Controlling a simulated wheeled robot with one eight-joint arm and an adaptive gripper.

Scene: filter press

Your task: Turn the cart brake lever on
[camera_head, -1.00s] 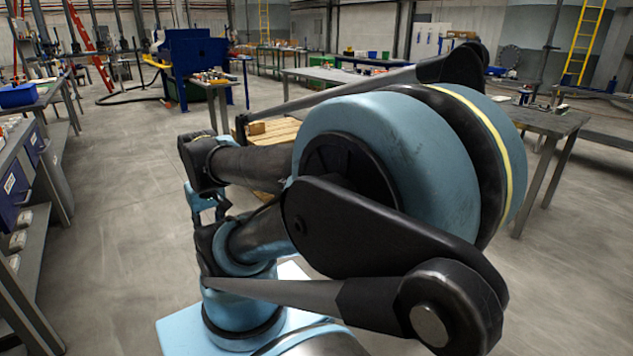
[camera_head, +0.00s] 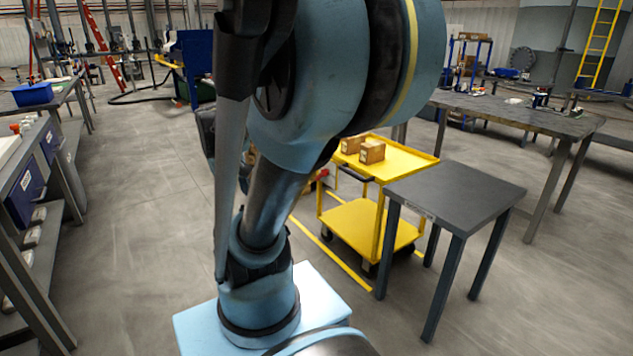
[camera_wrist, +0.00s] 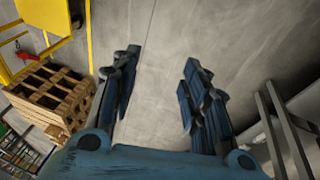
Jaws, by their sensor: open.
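The yellow cart (camera_head: 366,226) stands right of my arm in the head view, with two small brown boxes (camera_head: 371,152) on its top shelf. In the wrist view, part of the cart (camera_wrist: 6,72) shows at the upper left. A small red piece (camera_wrist: 27,56) shows there against the cart; it looks like the brake lever, but its position on or off cannot be told. My gripper (camera_wrist: 158,88) is open and empty above bare floor, right of the cart and apart from it.
A dark table (camera_head: 455,188) stands close right of the cart. Yellow floor lines (camera_head: 330,252) run around the cart. A wooden pallet (camera_wrist: 50,96) lies left of my gripper in the wrist view. A workbench (camera_head: 28,200) lines the left side, with clear floor (camera_head: 140,200) beside it.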

